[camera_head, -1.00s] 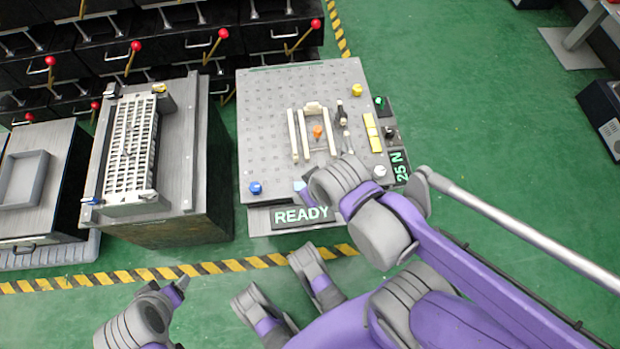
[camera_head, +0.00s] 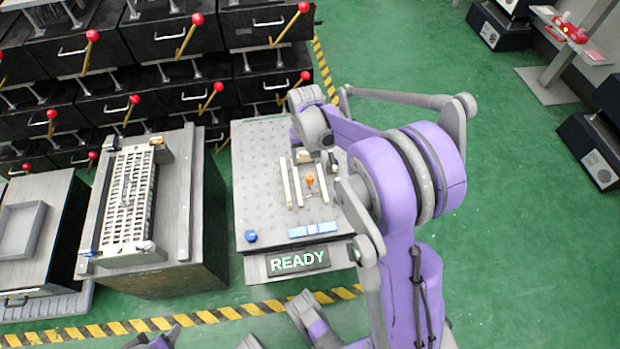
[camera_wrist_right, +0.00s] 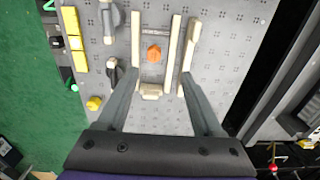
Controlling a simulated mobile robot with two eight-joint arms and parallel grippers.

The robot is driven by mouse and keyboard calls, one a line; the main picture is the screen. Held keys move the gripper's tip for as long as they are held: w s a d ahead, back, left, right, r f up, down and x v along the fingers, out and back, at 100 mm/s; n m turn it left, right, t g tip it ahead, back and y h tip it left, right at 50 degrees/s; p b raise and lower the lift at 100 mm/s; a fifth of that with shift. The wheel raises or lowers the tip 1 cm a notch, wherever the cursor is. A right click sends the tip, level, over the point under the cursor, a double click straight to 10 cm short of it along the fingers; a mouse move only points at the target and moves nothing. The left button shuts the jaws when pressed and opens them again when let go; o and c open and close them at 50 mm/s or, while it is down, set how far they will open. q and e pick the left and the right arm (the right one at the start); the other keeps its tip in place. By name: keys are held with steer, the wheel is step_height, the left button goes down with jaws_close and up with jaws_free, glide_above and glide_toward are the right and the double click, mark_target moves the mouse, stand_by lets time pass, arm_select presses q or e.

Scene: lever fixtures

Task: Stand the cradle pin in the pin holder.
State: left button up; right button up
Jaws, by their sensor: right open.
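An orange pin-like piece (camera_head: 309,181) stands out between two cream rails on the grey perforated plate (camera_head: 255,185). I take it for the cradle pin, but cannot be sure. In the right wrist view its orange top (camera_wrist_right: 154,53) lies between the cream rails (camera_wrist_right: 175,45), ahead of a cream end block (camera_wrist_right: 152,91). My right gripper (camera_wrist_right: 160,77) is open, its fingers spread over the rails near that block, with nothing between them. In the head view its fingertips are hidden. I cannot tell which piece is the pin holder. My left gripper (camera_head: 168,338) is cut off at the bottom edge.
A blue knob (camera_head: 250,236) and the READY sign (camera_head: 299,260) are at the plate's front.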

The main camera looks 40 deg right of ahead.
mark_target(310, 176)
steer(key=f, duration=0.2)
steer(key=f+b, duration=0.1)
steer(key=f, duration=0.1)
steer(key=d+f, duration=0.1)
steer(key=f, duration=0.1)
steer(key=shift+w+f, duration=0.2)
steer(key=shift+f, duration=0.05)
steer(key=f+b, duration=0.1)
steer(key=f, duration=0.1)
steer(key=f+b, duration=0.1)
steer(key=f, duration=0.2)
steer(key=shift+s+d+f, duration=0.1)
steer(key=shift+s+d, duration=0.05)
steer(key=shift+s, duration=0.05)
jaws_close()
